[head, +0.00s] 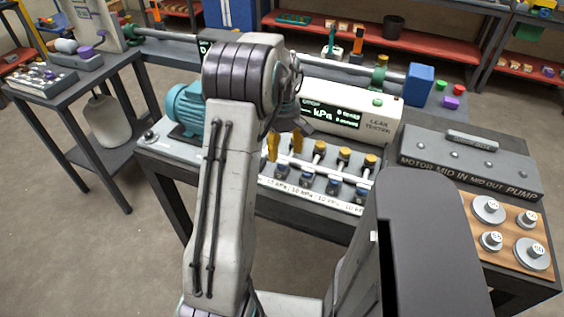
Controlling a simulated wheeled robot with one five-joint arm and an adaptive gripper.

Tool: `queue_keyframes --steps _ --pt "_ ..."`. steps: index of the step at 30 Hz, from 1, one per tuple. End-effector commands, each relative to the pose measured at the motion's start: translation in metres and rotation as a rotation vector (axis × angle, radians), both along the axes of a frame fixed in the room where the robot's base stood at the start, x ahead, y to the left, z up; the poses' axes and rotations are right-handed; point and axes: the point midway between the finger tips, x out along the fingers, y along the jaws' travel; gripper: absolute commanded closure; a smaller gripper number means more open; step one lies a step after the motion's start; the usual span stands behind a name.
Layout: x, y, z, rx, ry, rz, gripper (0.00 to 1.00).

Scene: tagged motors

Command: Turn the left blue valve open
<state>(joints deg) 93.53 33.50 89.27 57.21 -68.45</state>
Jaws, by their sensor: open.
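Several blue valves stand in a row along the front of the bench in the head view. The left blue valve (280,171) is partly below my gripper (285,145), whose two yellow fingers are apart and empty. I cannot tell whether the fingers touch anything, or how the left valve's handle is turned. Other blue valves (333,187) sit to its right. Yellow-topped fittings (344,154) stand behind them, joined by light rods. My arm hides part of the bench to the left of the valves.
A leak tester (378,121) with a kPa display stands behind the valves. A teal motor (186,108) is at the left, a grey pump case (465,160) at the right. Numbered weights (490,241) lie on a wooden board. A label strip (312,195) runs along the front.

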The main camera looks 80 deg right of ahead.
Motion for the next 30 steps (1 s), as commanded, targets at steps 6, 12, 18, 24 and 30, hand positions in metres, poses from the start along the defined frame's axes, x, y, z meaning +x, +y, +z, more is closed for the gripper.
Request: queue_keyframes --steps 6,12,18,24,30 --pt "0.0 0.001 -0.029 0.005 0.0 -0.001 0.45" --pt "0.0 0.001 -0.05 0.004 -0.001 -0.002 0.45" --pt "0.0 0.0 -0.059 0.001 0.0 -0.002 0.45" --pt "0.0 0.0 -0.061 0.0 0.0 -0.002 0.45" --pt "0.0 0.0 -0.061 0.001 0.0 -0.003 0.49"
